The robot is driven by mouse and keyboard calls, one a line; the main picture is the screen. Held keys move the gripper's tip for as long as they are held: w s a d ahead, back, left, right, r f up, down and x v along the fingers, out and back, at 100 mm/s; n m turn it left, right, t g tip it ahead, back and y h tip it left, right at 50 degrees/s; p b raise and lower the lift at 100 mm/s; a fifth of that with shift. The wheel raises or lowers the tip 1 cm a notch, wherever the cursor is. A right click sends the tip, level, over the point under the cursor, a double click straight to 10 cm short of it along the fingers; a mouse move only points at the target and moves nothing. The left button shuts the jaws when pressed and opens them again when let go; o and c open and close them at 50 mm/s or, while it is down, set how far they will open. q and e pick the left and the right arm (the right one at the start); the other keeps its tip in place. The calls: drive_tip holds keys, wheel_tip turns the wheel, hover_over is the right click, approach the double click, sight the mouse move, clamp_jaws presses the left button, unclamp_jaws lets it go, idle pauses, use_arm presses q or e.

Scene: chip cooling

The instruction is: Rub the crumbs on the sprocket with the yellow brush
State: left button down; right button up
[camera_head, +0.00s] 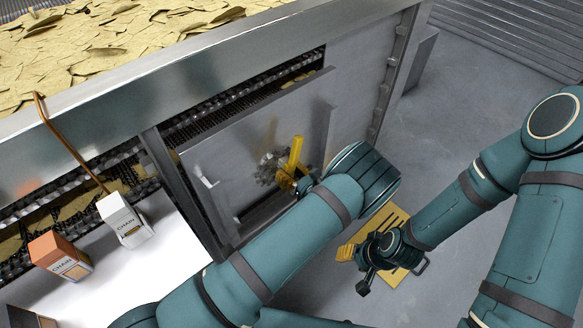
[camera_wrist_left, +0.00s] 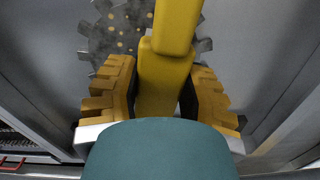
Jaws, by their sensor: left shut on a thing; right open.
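The grey toothed sprocket (camera_head: 266,170) sits in the recess of the metal machine's side, and shows at the top of the left wrist view (camera_wrist_left: 104,42). Small yellow crumbs (camera_wrist_left: 121,44) dot its face. My left gripper (camera_head: 287,181) is shut on the yellow brush (camera_head: 296,153), in front of the sprocket. In the left wrist view the brush (camera_wrist_left: 165,75) stands between the yellow finger pads and hides part of the sprocket. I cannot tell whether the brush touches it. My right gripper (camera_head: 353,258) is open and low at the right, away from the sprocket.
Chips (camera_head: 110,40) lie on the conveyor on top. A white box (camera_head: 122,218) and an orange-topped box (camera_head: 60,257), both marked CHAIN, stand on a white surface (camera_head: 165,265) at lower left. A yellow slotted plate (camera_head: 398,222) lies near my right gripper. Grey floor is open at upper right.

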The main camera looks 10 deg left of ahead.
sight(273, 167)
use_arm(q)
drive_tip(key=shift+s+a+r+p, duration=0.1)
drive_tip(key=shift+s+a+p, duration=0.7)
drive_tip(key=shift+s+a, duration=0.65)
drive_tip(key=shift+s+a+p, duration=0.3)
drive_tip(key=shift+s+a, duration=0.15)
drive_tip(key=shift+s, duration=0.25)
drive_tip(key=shift+s+a+p, duration=0.25)
drive_tip(key=shift+s+a, duration=0.15)
drive_tip(key=shift+s, duration=0.25)
drive_tip(key=shift+d+r+p, duration=0.1)
drive_tip(key=shift+r+p, duration=0.55)
drive_tip(key=shift+r, duration=0.2)
drive_tip(key=shift+w+d+f+b, duration=0.15)
drive_tip(key=shift+w+d+b, duration=0.3)
drive_tip(key=shift+w, duration=0.1)
drive_tip(key=shift+w+d+b, duration=0.35)
drive_tip(key=shift+w, duration=0.2)
drive_tip(key=shift+w+d+b, duration=0.3)
drive_tip(key=shift+w+d, duration=0.05)
drive_tip(key=shift+w, duration=0.2)
